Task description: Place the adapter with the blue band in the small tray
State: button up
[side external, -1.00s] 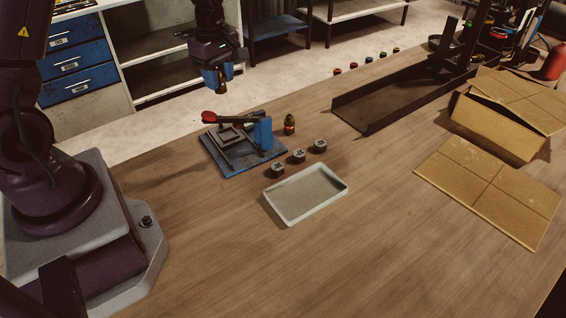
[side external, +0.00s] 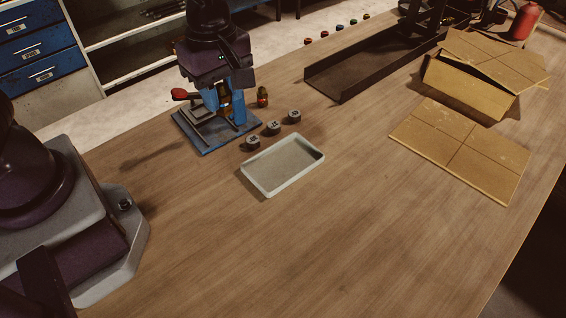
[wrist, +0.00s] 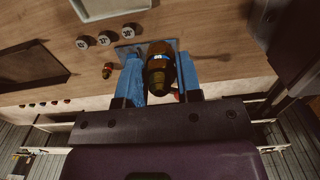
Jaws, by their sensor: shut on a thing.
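My gripper (side external: 226,100) is over the blue-based crimper (side external: 205,142), its blue fingers pointing down. In the wrist view my gripper (wrist: 160,80) is shut on a dark adapter with brass parts (wrist: 160,62); a small bluish patch shows on it, but a full band is not clear. Fingers and arm partly hide the adapter and the crimper in the side view. A second brass adapter (side external: 262,97), with a reddish band, stands on the table just right of the crimper. The small pale tray (side external: 306,177) is empty, in front and to the right of the crimper.
Three grey dies (side external: 273,128) stand in a row between crimper and tray. A long dark channel tray (side external: 345,84) and a cardboard box (side external: 465,88) with a flat sheet (side external: 465,150) lie to the right. Several coloured caps (side external: 325,34) line the back edge. The front table is clear.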

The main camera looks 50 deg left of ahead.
jog(key=f, duration=0.3)
jog(key=shift+s+d+f, duration=0.2)
jog(key=shift+d+f, duration=0.1)
jog(key=shift+f, duration=0.5)
jog(key=shift+w+f, duration=0.25)
send_over(295, 157)
notch_tip(295, 157, down, 10)
jog(key=shift+s+r, duration=0.1)
jog(key=shift+r, duration=0.15)
jog(key=shift+f, duration=1.7)
